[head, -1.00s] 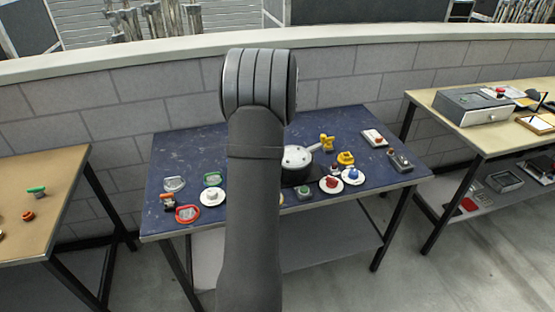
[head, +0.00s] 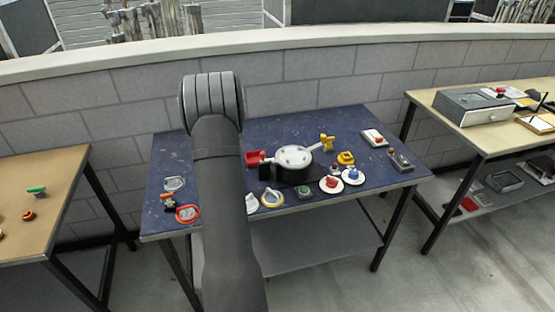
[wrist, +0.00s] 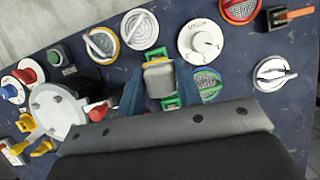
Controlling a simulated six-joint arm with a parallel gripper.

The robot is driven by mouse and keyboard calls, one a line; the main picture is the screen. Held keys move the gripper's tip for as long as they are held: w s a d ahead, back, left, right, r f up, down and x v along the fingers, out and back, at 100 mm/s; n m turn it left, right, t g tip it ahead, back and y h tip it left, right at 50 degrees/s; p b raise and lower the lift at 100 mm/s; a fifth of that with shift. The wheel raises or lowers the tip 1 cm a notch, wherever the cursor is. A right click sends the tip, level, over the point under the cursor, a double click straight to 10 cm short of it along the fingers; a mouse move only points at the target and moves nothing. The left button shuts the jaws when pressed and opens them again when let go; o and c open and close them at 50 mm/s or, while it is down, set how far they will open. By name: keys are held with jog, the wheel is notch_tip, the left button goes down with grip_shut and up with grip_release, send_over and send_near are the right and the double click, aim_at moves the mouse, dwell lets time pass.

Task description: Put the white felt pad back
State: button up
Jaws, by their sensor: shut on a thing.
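In the wrist view my gripper (wrist: 160,90) has its two blue fingers on either side of a pale grey block with green ends (wrist: 159,74), and is shut on it. I cannot tell whether this block is the felt pad. In the head view my arm hides the gripper and block.
The blue table (head: 292,124) also bears a white-lidded pot (head: 293,157), a red-rimmed mesh piece (head: 187,213), red and blue knobs on white discs, and yellow pieces. The table's back is mostly clear. Side tables stand left (head: 55,172) and right (head: 470,135).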

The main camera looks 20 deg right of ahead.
jog(key=w+d+f+n+t+h, duration=0.1)
jog(key=w+d+n+t+h, duration=0.1)
jog(key=w+d+n, duration=0.65)
jog(key=w+d+f+n+t+h, duration=0.1)
jog(key=w+d+n+t+h, duration=0.3)
jog(key=d+n, duration=0.7)
jog(key=shift+m+g+y, duration=0.45)
jog(key=shift+g+y, duration=0.15)
jog(key=shift+g, duration=0.1)
jog(key=f, duration=0.9)
jog(key=shift+w+d+f, duration=0.3)
jog(key=shift+w, duration=0.1)
jog(key=shift+f, duration=0.1)
jog(key=o, duration=1)
jog(key=shift+c, duration=0.2)
jog(key=v, duration=1.2)
